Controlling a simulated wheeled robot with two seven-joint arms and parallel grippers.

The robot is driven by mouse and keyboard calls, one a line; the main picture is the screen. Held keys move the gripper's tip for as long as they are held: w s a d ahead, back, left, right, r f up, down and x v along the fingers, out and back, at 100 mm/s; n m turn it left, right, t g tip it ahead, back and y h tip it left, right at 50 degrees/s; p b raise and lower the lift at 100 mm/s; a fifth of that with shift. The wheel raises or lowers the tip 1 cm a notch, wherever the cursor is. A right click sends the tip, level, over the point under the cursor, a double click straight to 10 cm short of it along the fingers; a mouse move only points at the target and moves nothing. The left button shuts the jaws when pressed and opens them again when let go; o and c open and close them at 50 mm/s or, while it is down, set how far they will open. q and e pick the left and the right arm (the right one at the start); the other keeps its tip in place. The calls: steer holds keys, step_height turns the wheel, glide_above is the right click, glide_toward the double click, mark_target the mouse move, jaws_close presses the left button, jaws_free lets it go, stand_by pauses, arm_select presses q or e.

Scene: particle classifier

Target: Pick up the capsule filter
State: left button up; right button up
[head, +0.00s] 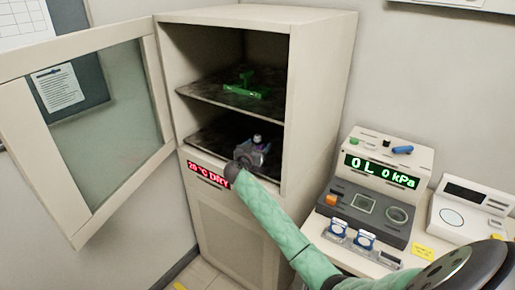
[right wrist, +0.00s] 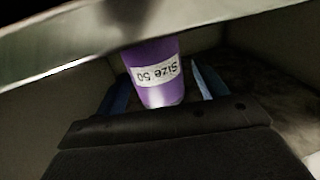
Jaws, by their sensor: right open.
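A purple cylinder labelled "Size 50", which I take for the capsule filter (right wrist: 155,72), shows in the right wrist view between the two blue fingers of my right gripper (right wrist: 162,88). A clear gap shows on its right side. Whether it touches the left finger I cannot tell. In the head view my right gripper (head: 252,153) reaches into the lower compartment of the open cabinet (head: 325,80). The filter's pale top (head: 257,139) shows just beyond it, its lower part hidden by the gripper. My right gripper is open. My left gripper is out of view.
A green stand (head: 245,88) sits on the upper shelf (head: 225,97). The cabinet's glass door (head: 100,120) stands open to the left. A display reads "20 °C DRY" (head: 208,174) below the opening. Instruments (head: 372,185) and small blue-and-white parts (head: 365,240) stand on the table at right.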

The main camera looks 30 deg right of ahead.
steer(key=shift+w+d, duration=0.1)
steer(key=c, duration=1.2)
steer(key=shift+c, duration=0.6)
steer(key=shift+r, duration=0.1)
